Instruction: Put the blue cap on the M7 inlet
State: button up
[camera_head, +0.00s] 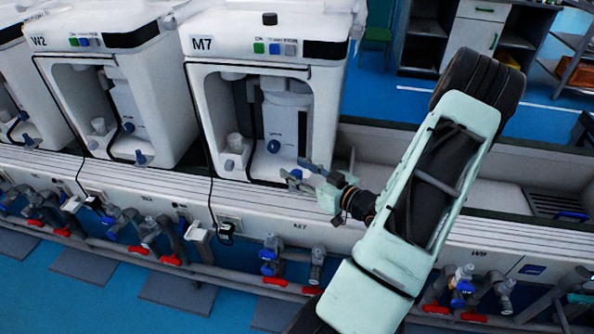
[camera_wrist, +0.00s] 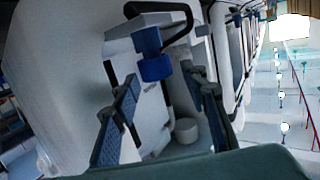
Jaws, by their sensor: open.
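The white M7 machine (camera_head: 265,65) stands in the middle of the head view, its bay open at the front. A blue cap-like part (camera_head: 273,146) shows low in the bay. In the wrist view a blue cap-like part (camera_wrist: 156,68) sits at the end of a blue-grey fitting; I cannot tell if it is the same one. My gripper (camera_head: 298,175) is at the bay's lower right front. In the wrist view its fingers (camera_wrist: 168,98) are open and empty, with the blue part ahead near their tips. I cannot make out the M7 inlet for certain.
A white cup (camera_head: 235,142) stands in the bay's left side. It also shows in the wrist view (camera_wrist: 187,130). The W2 machine (camera_head: 125,75) is to the left. Valves with red handles (camera_head: 275,281) line the bench front. Right of M7 is an open trough (camera_head: 370,150).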

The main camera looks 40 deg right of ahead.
jog(key=p+v, duration=0.2)
jog(key=v, duration=1)
jog(key=shift+r+p, duration=0.3)
